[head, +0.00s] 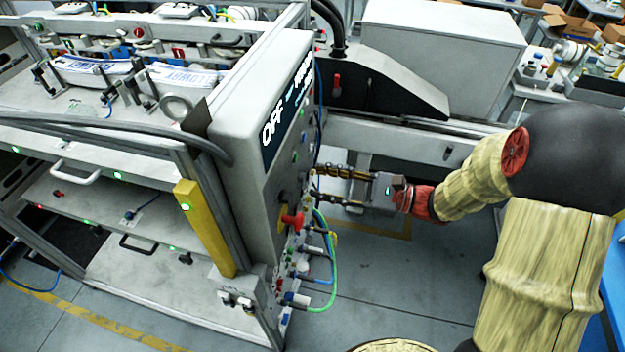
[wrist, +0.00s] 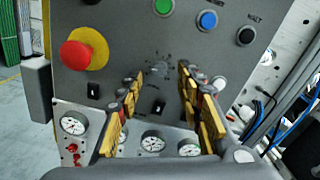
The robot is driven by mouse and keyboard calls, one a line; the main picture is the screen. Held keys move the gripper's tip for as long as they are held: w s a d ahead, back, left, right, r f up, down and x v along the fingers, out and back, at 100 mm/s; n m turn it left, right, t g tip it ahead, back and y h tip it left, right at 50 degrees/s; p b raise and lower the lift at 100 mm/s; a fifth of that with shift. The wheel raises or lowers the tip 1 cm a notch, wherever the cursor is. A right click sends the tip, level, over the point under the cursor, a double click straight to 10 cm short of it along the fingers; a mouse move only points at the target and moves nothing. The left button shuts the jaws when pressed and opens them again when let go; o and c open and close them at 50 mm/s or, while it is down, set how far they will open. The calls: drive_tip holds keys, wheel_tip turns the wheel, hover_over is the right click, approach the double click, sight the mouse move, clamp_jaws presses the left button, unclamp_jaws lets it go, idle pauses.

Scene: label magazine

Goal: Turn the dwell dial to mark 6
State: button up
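The dwell dial is probably the small grey knob ringed by faint marks (wrist: 162,68) on the grey panel in the wrist view. Its pointer and numbers are too small and blurred to read. My gripper (wrist: 160,76) is open, with one yellow-padded finger to each side of the dial and nothing seen between them. In the head view my gripper (head: 316,184) reaches from the right towards the panel face of the grey control box (head: 232,115). The dial itself cannot be made out there, as the face is seen nearly edge-on.
A red emergency-stop button (wrist: 76,55) on a yellow ring is left of the dial. Green (wrist: 164,6), blue (wrist: 207,20) and black (wrist: 246,36) buttons are above. A black switch (wrist: 158,107) and gauges (wrist: 153,141) lie below. Cables (head: 325,260) hang below the box.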

sight(304, 178)
drive_tip(key=shift+x, duration=1.7)
drive_tip(key=shift+c, duration=0.4)
clamp_jaws()
